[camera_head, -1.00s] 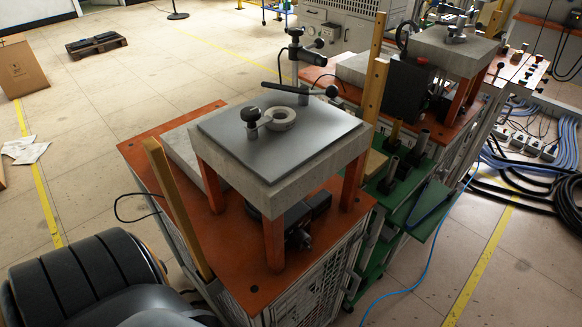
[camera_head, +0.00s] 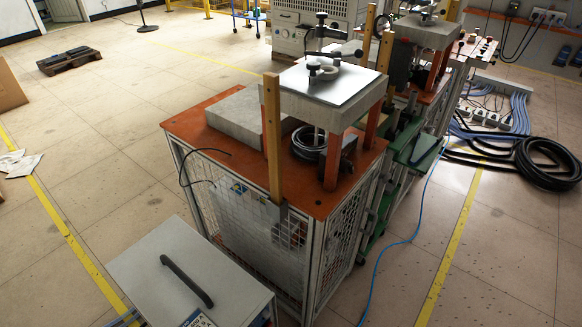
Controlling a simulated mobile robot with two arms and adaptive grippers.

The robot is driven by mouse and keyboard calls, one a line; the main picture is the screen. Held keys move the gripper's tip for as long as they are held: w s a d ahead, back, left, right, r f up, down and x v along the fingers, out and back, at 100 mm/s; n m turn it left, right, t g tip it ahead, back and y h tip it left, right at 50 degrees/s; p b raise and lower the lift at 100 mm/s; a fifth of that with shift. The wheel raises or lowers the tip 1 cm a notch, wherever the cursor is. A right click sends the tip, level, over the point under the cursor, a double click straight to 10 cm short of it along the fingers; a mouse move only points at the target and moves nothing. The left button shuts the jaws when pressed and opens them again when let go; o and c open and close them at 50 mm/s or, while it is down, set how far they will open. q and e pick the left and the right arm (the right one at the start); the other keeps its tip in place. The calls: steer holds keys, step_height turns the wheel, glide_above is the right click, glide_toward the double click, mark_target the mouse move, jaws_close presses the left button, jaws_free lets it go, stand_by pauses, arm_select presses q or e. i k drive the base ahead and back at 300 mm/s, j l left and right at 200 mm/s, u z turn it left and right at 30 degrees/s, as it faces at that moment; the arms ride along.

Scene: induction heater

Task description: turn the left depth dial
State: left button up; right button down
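No part is clearly recognisable as the left depth dial. The nearest heater station has a metal-topped slab (camera_head: 345,90) on orange legs. On it are a pale ring (camera_head: 327,72) and a small black knob (camera_head: 313,66) beside it. A post with a black-handled lever (camera_head: 345,53) stands behind them. A second, similar station (camera_head: 428,33) stands farther back to the right. Neither of my grippers is in view.
The nearest station stands on an orange-topped mesh cabinet (camera_head: 225,160). A grey box with a black handle (camera_head: 165,250) is in front at lower left. Black hoses (camera_head: 545,165) and a blue cable (camera_head: 400,240) lie right. Open floor (camera_head: 110,120) is left.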

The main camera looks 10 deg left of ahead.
mark_target(346, 166)
steer(key=u, duration=2.55)
steer(key=k+l+u, duration=0.15)
steer(key=l, duration=0.3)
steer(key=k+l+u, duration=0.15)
steer(key=l, duration=0.3)
steer(key=k+l+u, duration=0.2)
steer(key=l, duration=0.25)
steer(key=k+l+u, duration=0.15)
steer(key=l, duration=0.25)
steer(key=k+l+u, duration=0.15)
steer(key=l, duration=0.25)
